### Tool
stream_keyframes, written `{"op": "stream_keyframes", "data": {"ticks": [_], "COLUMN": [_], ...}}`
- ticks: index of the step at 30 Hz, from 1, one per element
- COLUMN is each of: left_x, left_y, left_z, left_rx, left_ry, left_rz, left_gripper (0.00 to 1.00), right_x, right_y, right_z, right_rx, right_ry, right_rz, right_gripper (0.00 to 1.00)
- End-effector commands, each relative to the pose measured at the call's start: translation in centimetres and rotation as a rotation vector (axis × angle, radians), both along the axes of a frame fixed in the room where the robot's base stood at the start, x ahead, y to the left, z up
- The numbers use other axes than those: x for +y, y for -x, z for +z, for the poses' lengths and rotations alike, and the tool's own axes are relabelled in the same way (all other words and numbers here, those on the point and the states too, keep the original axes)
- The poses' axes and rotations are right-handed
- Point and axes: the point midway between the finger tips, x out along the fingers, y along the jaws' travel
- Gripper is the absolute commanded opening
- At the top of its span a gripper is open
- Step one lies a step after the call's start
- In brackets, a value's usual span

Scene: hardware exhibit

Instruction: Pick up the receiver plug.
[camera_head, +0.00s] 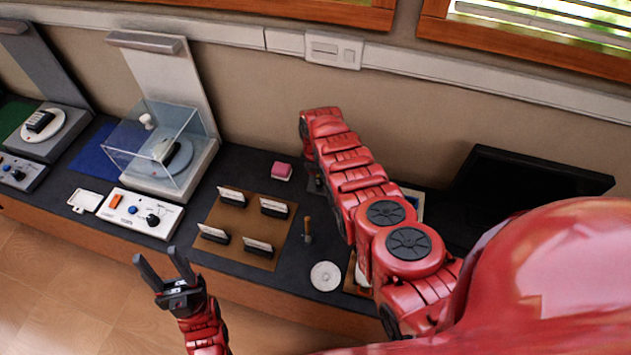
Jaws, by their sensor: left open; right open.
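I cannot tell for sure which thing is the receiver plug. A small upright piece with a brown top (307,229) stands on the dark counter, right of the brown card mat, and may be it. My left gripper (155,254) is open and empty, in front of the counter's edge at the lower left, its two dark fingers spread. My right arm reaches across the counter from the right. My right gripper (315,185) is mostly hidden behind that arm; only a small dark part shows, above and a little right of the upright piece in the picture.
The brown mat (243,224) holds several card stands. A clear display case (122,139) and a white control panel (139,215) stand left. A pink block (282,171) and a white disc (325,276) lie nearby. A black screen (525,183) stands right. My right arm hides part of the counter.

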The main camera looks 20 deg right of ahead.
Motion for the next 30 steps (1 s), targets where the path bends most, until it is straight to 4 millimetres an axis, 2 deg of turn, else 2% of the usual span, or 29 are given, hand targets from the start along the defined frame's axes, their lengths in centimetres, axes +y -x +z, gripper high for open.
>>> {"op": "stream_keyframes", "data": {"ticks": [8, 17, 30], "left_x": [0.0, 0.0, 0.0], "left_y": [-0.01, 0.0, 0.0], "left_z": [-0.02, -0.02, 0.01], "left_rx": [0.0, 0.0, 0.0], "left_ry": [0.0, 0.0, 0.0], "left_rz": [0.0, 0.0, 0.0], "left_gripper": [0.5, 0.5, 0.5], "right_x": [-0.01, -0.01, -0.01], "right_y": [-0.07, -0.05, -0.05], "right_z": [-0.02, -0.03, 0.01], "right_rx": [-0.002, -0.002, -0.002], "right_ry": [0.0, 0.0, 0.0], "right_rz": [0.0, 0.0, 0.0], "right_gripper": [0.55, 0.01, 0.0]}}
